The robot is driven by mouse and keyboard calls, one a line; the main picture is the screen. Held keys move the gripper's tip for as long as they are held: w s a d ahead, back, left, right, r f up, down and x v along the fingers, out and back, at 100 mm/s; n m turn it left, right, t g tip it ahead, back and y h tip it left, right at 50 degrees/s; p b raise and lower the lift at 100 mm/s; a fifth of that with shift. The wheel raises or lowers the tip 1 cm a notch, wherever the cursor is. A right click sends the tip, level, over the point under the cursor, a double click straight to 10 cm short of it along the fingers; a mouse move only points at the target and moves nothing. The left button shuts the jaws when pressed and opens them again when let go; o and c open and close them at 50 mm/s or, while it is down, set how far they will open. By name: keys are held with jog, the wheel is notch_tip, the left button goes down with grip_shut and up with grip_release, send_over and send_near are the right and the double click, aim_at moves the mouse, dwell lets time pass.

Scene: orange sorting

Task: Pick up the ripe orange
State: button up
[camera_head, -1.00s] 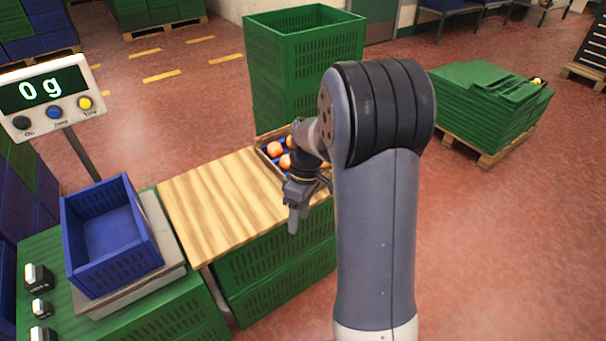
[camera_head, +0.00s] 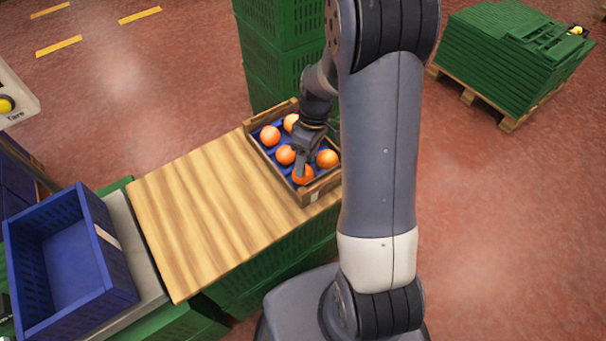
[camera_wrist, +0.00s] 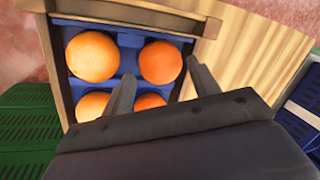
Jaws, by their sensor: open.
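The oranges sit in a wooden crate (camera_head: 262,152) with a blue insert, at the far right end of the wooden table. A deeper red-orange one (camera_head: 302,176) lies near the crate's front corner. A paler orange (camera_head: 327,158) lies to its right, and others (camera_head: 270,135) lie behind. My gripper (camera_head: 302,166) is open and points down at the red-orange fruit, partly covering it. In the wrist view, my open fingers (camera_wrist: 160,68) reach over the crate. A deep orange fruit (camera_wrist: 150,101) shows between them, partly hidden by the gripper body. Contact cannot be told.
A wooden tabletop (camera_head: 205,205) is bare left of the crate. A blue bin (camera_head: 65,250), empty in view, stands at the lower left. Tall stacked green crates (camera_head: 277,60) rise behind the table. The crate walls stand close around my gripper.

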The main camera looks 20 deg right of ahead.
aim_at(306, 171)
jog(key=x, duration=0.4)
jog(key=shift+d, duration=0.15)
jog(key=shift+c, duration=0.6)
jog(key=c, duration=0.5)
